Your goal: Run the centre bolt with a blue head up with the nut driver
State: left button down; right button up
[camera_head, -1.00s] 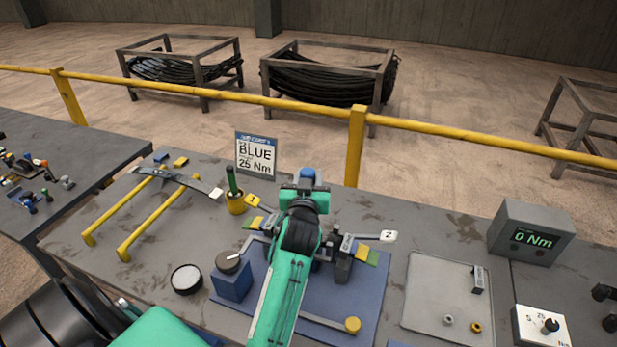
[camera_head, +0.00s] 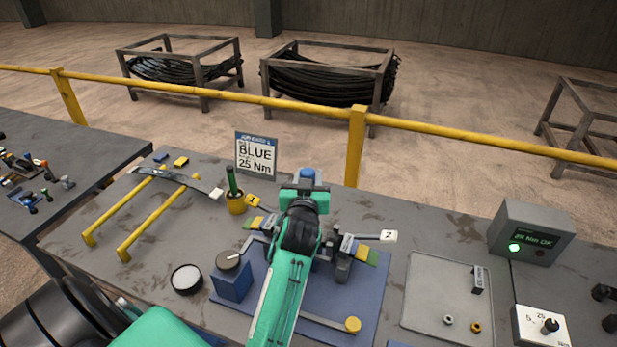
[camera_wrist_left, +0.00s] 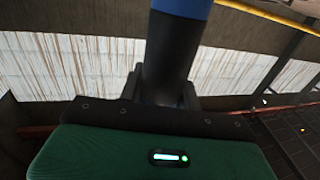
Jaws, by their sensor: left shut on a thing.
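My left gripper (camera_head: 302,200) is over the blue mat in the middle of the bench, with my green arm reaching in from below. It is shut on the nut driver, whose blue top (camera_head: 308,174) shows just above the gripper. In the left wrist view the nut driver (camera_wrist_left: 172,62) is a dark cylinder with a blue upper end, upright between the fingers. The centre bolt and the driver's lower end are hidden behind my gripper and arm. A sign (camera_head: 256,153) reads BLUE, 25 Nm. The grey readout box (camera_head: 531,232) shows 25 Nm OK with a green light lit.
Right of my arm stands a clamp with a tag marked 2 (camera_head: 388,237). A yellow cup (camera_head: 236,203) holds a green-handled tool. A grey tray (camera_head: 436,318) and dial box (camera_head: 541,325) lie right.

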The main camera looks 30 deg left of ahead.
pick_arm(q)
jog(key=shift+r+p, duration=3.05)
jog(key=shift+r, duration=0.5)
